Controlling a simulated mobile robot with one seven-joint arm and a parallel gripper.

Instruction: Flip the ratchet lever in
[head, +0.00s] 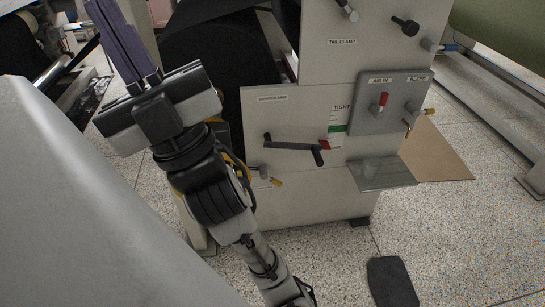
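My gripper (122,38) is in the upper left of the head view, its purple fingers pointing up and away from the body. The fingers lie close together and their tips run to the top edge, so I cannot tell whether they are open or shut. No part is clearly marked as the ratchet lever. A small yellow-tipped handle (276,182) sits lower on the panel, beside my arm. My arm hides part of the machine's left side.
A grey plate (375,120) marked AIR IN carries a red-tipped valve (383,100) and a brass fitting (408,125). Black knobs (405,26) sit above. A small shelf (385,175) juts out below. A dark mat (392,282) lies on the speckled floor. A large grey surface fills the lower left.

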